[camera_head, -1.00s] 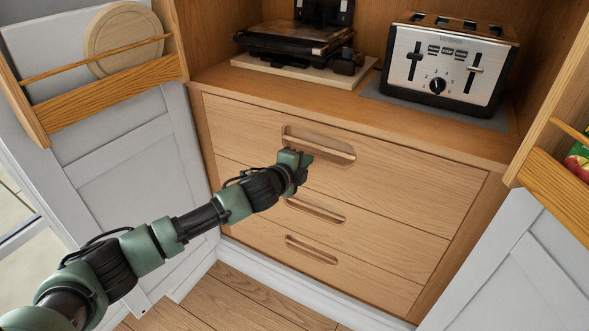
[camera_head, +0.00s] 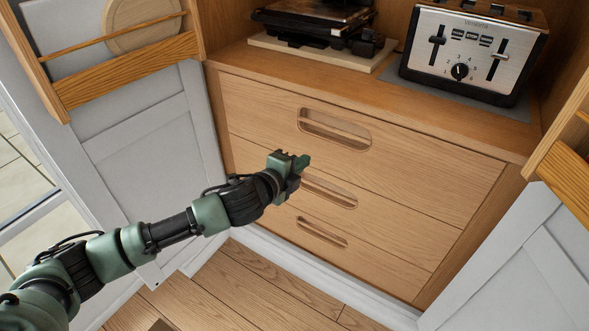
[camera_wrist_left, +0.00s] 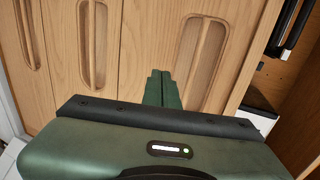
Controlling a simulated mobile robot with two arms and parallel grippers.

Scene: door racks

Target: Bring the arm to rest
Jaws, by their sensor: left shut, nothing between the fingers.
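My left arm comes in from the lower left in the head view. Its green gripper (camera_head: 303,162) is shut and empty in front of the wooden drawer unit, over the area between the top drawer's handle slot (camera_head: 335,130) and the middle drawer's handle slot (camera_head: 330,190). In the left wrist view the two green fingers (camera_wrist_left: 160,90) lie together, pointing at the drawer fronts, with nothing between them. Whether the fingertips touch the wood is hard to tell; they look apart from it. The three drawers look shut. My right gripper is not in view.
A toaster (camera_head: 472,52) and a dark appliance on a board (camera_head: 312,48) stand on the counter above the drawers. Open white doors with wooden racks flank the unit; the left rack (camera_head: 125,72) holds a round wooden board (camera_head: 142,25). The wooden floor (camera_head: 250,287) below is clear.

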